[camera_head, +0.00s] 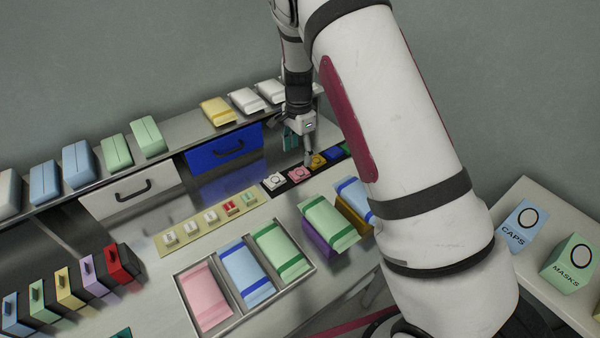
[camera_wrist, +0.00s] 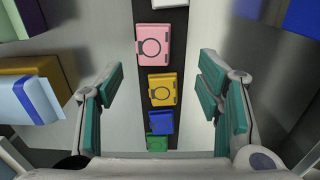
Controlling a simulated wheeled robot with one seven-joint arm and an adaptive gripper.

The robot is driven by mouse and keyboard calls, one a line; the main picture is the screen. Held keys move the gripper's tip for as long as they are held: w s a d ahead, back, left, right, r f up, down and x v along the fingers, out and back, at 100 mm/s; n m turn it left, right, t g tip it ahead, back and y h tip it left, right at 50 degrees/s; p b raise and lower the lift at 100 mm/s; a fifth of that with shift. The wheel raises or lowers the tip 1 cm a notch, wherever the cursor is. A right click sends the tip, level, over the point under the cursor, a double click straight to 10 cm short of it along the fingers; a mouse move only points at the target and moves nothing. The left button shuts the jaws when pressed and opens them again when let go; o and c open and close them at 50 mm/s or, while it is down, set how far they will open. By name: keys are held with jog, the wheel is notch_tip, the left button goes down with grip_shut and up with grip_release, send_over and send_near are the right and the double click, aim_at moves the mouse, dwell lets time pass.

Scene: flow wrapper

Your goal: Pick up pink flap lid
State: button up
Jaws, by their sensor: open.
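The pink flap lid (camera_wrist: 153,45) is a small square piece with a ring on top. It lies on a dark strip between a white lid (camera_wrist: 168,3) and a yellow lid (camera_wrist: 162,89). In the head view the pink lid (camera_head: 299,174) sits in the same row on the steel counter. My gripper (camera_wrist: 160,78) is open, with teal-padded fingers to either side of the strip and nothing between them. The pink lid lies beyond the fingertips in the wrist view. In the head view my gripper (camera_head: 300,150) is above and behind the row, near the yellow lid.
Blue (camera_wrist: 160,122) and green (camera_wrist: 157,143) lids continue the strip. A tray (camera_head: 240,322) of pink, blue and green packs stands in front. A blue drawer (camera_head: 215,152) is behind. A green pack (camera_head: 328,222) lies on the right; my arm hides the counter beyond.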

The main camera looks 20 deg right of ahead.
aim_at(299, 172)
jog(key=f, duration=0.2)
jog(key=s+f+p, duration=0.1)
jog(key=f, duration=0.2)
jog(key=shift+a+f, duration=0.1)
jog(key=shift+f, duration=0.5)
jog(key=c, duration=0.8)
